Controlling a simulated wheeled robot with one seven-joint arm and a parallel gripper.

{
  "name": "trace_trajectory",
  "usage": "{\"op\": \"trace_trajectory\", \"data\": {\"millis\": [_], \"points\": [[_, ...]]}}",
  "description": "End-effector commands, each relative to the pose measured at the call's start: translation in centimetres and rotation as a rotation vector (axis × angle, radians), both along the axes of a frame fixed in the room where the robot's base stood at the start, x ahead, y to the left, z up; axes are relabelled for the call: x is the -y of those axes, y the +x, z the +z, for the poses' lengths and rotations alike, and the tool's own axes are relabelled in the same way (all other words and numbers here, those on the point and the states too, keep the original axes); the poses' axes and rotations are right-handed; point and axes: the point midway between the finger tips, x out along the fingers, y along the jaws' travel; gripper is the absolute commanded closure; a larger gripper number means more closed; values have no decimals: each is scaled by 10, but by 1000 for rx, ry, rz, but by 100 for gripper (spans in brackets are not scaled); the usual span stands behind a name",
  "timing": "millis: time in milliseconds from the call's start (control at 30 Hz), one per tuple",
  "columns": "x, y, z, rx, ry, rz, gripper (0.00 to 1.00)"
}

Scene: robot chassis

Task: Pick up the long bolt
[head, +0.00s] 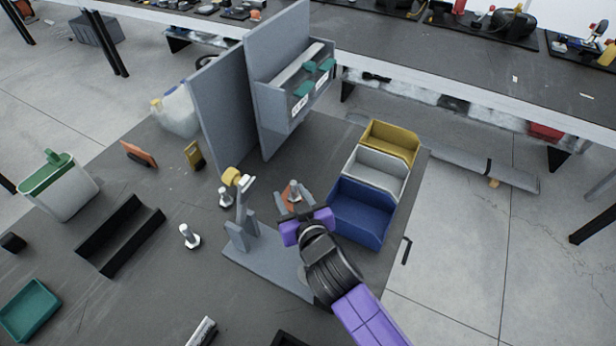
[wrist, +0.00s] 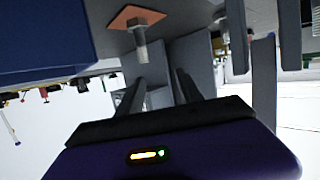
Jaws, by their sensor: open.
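A silver bolt (head: 294,190) stands upright on an orange square plate, just past my gripper (head: 296,207). In the wrist view, which looks upside down, the bolt (wrist: 140,38) and its orange plate (wrist: 124,17) show beyond the fingertips, nearer the left finger. My gripper is open, its two dark fingers apart with nothing between them (wrist: 158,82). Two other bolts stand on the table, one left of the grey stand (head: 225,197) and one farther left (head: 189,236). I cannot tell by length which bolt is the long one.
Blue (head: 358,215), white (head: 375,168) and yellow (head: 390,145) bins stand to the right. Grey upright panels (head: 222,105) rise behind. A black tray (head: 120,237) lies left.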

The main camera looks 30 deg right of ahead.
Motion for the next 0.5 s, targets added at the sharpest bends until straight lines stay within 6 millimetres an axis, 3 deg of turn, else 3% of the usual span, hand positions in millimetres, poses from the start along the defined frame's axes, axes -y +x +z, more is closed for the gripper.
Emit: {"op": "trace_trajectory", "data": {"millis": [100,233,500], "points": [[9,-6,-18,-51,11,-40,57],[12,-8,-22,-69,31,-64,57],[16,14,-31,-69,40,-67,57]]}}
